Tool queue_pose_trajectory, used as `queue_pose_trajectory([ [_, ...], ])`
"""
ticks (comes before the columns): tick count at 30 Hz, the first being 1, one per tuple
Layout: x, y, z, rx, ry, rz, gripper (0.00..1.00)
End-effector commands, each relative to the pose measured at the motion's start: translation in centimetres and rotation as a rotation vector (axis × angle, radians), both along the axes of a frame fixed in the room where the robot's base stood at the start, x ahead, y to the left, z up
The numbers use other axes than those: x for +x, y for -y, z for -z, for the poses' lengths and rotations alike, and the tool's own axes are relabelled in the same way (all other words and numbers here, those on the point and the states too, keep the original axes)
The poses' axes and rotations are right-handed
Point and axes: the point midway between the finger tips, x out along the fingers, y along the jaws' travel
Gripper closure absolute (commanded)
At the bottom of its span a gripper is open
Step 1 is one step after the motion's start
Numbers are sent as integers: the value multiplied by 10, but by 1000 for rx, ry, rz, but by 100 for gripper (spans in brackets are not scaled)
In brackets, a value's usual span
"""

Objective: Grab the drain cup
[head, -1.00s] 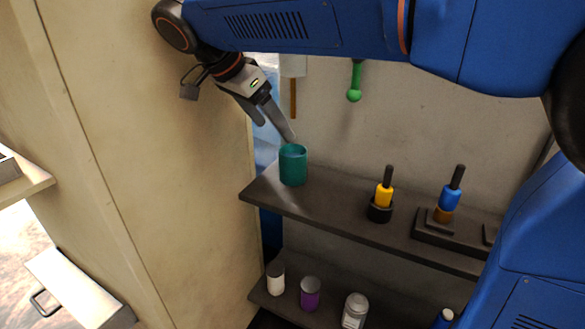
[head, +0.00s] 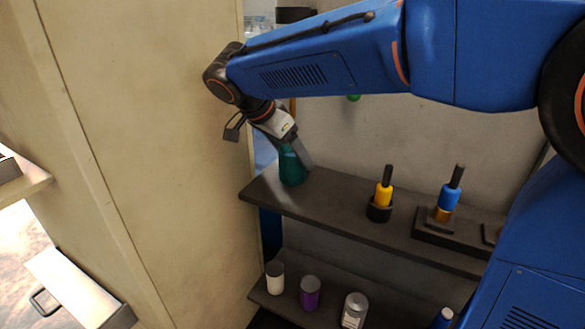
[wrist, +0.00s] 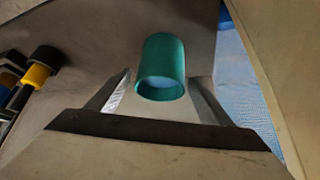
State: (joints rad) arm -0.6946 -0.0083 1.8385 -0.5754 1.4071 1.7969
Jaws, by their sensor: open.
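The drain cup, which I take to be the teal cup (head: 291,170), stands upright at the left end of the upper dark shelf. My gripper (head: 297,160) reaches down to it from the upper left and hides part of its upper side in the head view. In the wrist view the cup (wrist: 162,70) shows its open rim, just beyond the fingertips and between their lines. My gripper (wrist: 160,92) is open, one finger on each side, with nothing held. Whether a finger touches the cup I cannot tell.
On the upper shelf (head: 330,205), a yellow-and-black tool (head: 383,195) and a blue-handled tool (head: 449,195) stand right of the cup. A lower shelf holds a white container (head: 275,278), a purple one (head: 310,292) and a grey-white jar (head: 354,310). A beige panel (head: 150,150) rises close on the left.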

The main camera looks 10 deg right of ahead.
Motion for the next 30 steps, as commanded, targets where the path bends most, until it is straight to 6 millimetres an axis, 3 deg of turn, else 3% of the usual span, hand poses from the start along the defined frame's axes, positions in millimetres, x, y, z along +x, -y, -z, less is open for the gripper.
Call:
queue_pose_trajectory([
  [9, 2, 3, 5, 0, -1, 1, 26],
  [11, 2, 3, 5, 0, 0, 0, 38],
  [15, 2, 3, 5, 0, 0, 0, 72],
  [25, 1, 2, 3, 0, 1, -1, 75],
  [30, -1, 0, -13, 1, 3, -1, 75],
])
